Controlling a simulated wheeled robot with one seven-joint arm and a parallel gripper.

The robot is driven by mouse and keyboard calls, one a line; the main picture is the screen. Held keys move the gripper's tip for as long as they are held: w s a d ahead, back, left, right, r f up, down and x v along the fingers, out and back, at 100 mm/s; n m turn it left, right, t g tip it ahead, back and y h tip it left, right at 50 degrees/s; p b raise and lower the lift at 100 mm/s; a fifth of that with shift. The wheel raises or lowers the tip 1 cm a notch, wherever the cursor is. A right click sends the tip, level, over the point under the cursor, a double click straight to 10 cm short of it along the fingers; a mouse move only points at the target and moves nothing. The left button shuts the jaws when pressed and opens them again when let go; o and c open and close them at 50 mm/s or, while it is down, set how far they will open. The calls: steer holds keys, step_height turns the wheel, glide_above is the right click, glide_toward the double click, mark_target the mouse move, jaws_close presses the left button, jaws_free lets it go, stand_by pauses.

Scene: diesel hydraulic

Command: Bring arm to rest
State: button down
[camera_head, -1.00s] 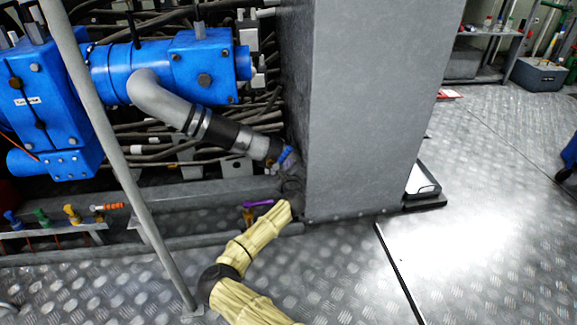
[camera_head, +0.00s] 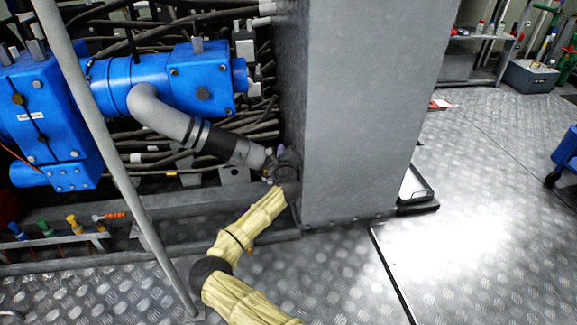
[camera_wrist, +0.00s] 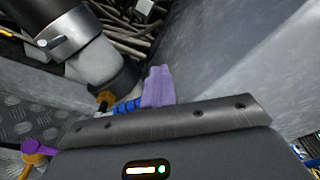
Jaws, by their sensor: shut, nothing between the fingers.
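My arm, in yellow sleeves, reaches up from the bottom of the head view to the foot of the grey column (camera_head: 355,110). My gripper (camera_head: 281,150) is small and partly hidden there, beside the lower end of the bent grey pipe (camera_head: 160,112). In the wrist view its purple fingers (camera_wrist: 157,86) are together and hold nothing. The pipe's dark lower end (camera_wrist: 108,80) and a blue fitting (camera_wrist: 127,106) are close to the left of the fingers. I cannot tell whether they touch.
Blue machinery (camera_head: 165,80) and cables fill the upper left. A slanted grey rail (camera_head: 110,170) stands left of my arm. Coloured valves (camera_head: 58,228) line the lower left; a purple-handled valve (camera_wrist: 40,148) shows in the wrist view. The metal floor right of the column is largely open.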

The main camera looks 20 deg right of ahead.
steer(key=shift+s+d+f, duration=0.1)
steer(key=shift+d+f, duration=0.35)
steer(key=shift+d+h, duration=0.1)
steer(key=shift+h, duration=0.2)
